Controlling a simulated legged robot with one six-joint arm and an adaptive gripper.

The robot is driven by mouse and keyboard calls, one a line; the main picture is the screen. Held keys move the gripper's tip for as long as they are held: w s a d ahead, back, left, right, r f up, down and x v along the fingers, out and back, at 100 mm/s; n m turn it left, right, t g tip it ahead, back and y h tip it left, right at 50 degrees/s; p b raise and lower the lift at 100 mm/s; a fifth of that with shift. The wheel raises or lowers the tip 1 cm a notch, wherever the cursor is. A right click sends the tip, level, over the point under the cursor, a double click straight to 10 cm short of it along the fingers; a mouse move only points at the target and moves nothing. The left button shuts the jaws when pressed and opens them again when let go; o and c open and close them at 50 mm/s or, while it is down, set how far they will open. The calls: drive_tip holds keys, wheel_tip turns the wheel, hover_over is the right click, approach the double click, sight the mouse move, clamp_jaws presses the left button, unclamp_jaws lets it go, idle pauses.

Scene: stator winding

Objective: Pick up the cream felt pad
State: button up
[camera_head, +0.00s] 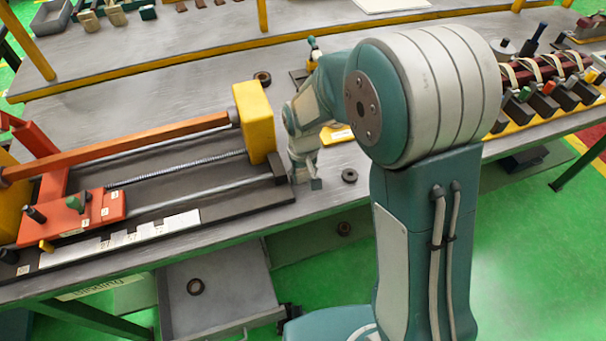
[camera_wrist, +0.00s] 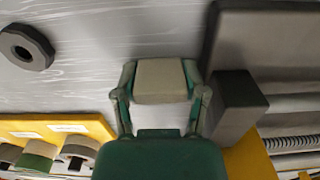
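In the wrist view a cream-beige felt pad (camera_wrist: 161,80), block-shaped, sits between the two green fingers of my gripper (camera_wrist: 160,82). The fingertips meet its left and right sides. The pad covers the grey bench top (camera_wrist: 110,30) behind it; how far above the bench it is I cannot tell. In the head view my gripper (camera_head: 308,172) is small and points down near the bench's front edge, right of the winding machine's end. The pad cannot be made out clearly there.
A dark grey block (camera_head: 278,167) at the machine's (camera_head: 150,190) end is close to my gripper's right finger in the wrist view (camera_wrist: 236,100). A black ring (camera_head: 349,175) lies on the bench. A yellow holder (camera_wrist: 55,128) carries rolls. An open drawer (camera_head: 215,290) is below.

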sight(303, 170)
drive_tip(key=shift+c, duration=0.3)
drive_tip(key=shift+r, duration=0.2)
wheel_tip(303, 170, up, 3)
drive_tip(key=shift+r, duration=0.1)
drive_tip(key=s+d+r, duration=0.4)
drive_tip(key=s+r, duration=0.5)
drive_tip(key=s, duration=0.4)
drive_tip(key=shift+s+r, duration=0.25)
drive_tip(key=shift+s, duration=0.05)
